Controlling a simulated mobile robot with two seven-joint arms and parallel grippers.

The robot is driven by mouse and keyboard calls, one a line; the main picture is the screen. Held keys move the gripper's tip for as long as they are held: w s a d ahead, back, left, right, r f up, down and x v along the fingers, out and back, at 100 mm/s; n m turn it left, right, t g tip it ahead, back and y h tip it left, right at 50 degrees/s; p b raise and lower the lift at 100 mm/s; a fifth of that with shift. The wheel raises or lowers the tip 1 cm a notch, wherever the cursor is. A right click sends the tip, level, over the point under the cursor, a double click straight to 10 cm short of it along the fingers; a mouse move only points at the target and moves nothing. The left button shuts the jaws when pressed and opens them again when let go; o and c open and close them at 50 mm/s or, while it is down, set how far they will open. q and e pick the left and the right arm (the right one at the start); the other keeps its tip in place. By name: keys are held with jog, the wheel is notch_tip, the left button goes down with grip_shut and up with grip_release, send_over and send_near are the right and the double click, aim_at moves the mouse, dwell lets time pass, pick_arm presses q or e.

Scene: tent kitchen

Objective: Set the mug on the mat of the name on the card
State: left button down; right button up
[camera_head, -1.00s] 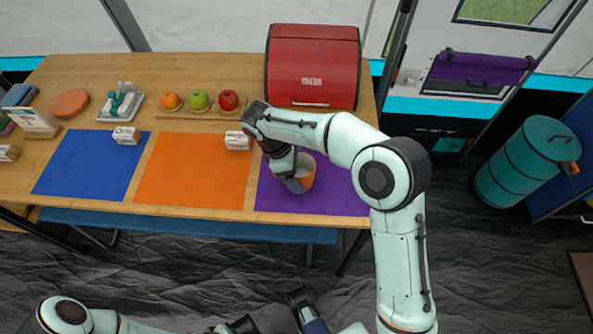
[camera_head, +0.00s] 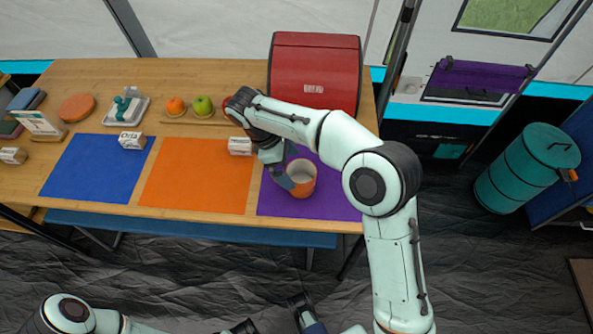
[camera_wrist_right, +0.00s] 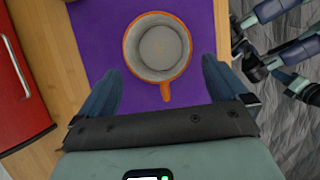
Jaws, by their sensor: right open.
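The orange mug (camera_head: 303,172) with a pale inside stands upright on the purple mat (camera_head: 335,207). My right gripper (camera_head: 284,178) is beside it on the left in the head view. In the right wrist view, the gripper (camera_wrist_right: 160,70) is open, its fingers apart and the mug (camera_wrist_right: 157,47) beyond their tips. The blue mat (camera_head: 95,170) and orange mat (camera_head: 197,176) lie to the left, with small name blocks behind them. A standing card (camera_head: 40,125) is at the far left; its writing is too small to read. My left gripper (camera_head: 270,320) shows only partly at the bottom edge.
A red bread box (camera_head: 314,70) stands behind the purple mat. Fruit (camera_head: 202,106) sits on a wooden holder behind the orange mat, partly hidden by my right arm. A white tray (camera_head: 127,108) is behind the blue mat. The blue and orange mats are clear.

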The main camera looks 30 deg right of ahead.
jog(key=p+v, duration=0.1)
jog(key=v, duration=0.4)
jog(key=shift+w+r, duration=0.1)
jog(key=shift+r, duration=0.2)
